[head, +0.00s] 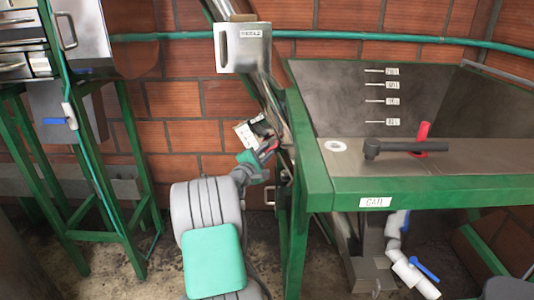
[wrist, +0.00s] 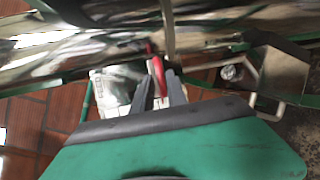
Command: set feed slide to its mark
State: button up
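In the head view, my gripper (head: 262,151) is low at the steel elevator tube, left of the green-framed tank. A small red handle (head: 270,146) shows at its fingertips, probably that of the feed slide. A white plate with dark print (head: 246,132) is just beside it; its mark is too small to read. In the wrist view, the two dark fingers of my gripper (wrist: 160,80) point at the tube, with the red handle (wrist: 157,66) between them. Whether the fingers press on it is not clear. The white plate (wrist: 118,88) is left of the fingers.
The green-framed tank (head: 430,188) stands close on the right, with a dark lever (head: 400,148) and a red handle (head: 422,135) on top. A steel box (head: 243,48) sits above on the tube. A green stand (head: 133,160) is at left. Brick wall (head: 180,105) lies behind.

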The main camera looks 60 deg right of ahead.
jog(key=shift+o, duration=1.4)
jog(key=shift+s+f, duration=0.1)
jog(key=shift+s, duration=0.05)
jog(key=a, duration=0.7)
jog(key=shift+a, duration=0.35)
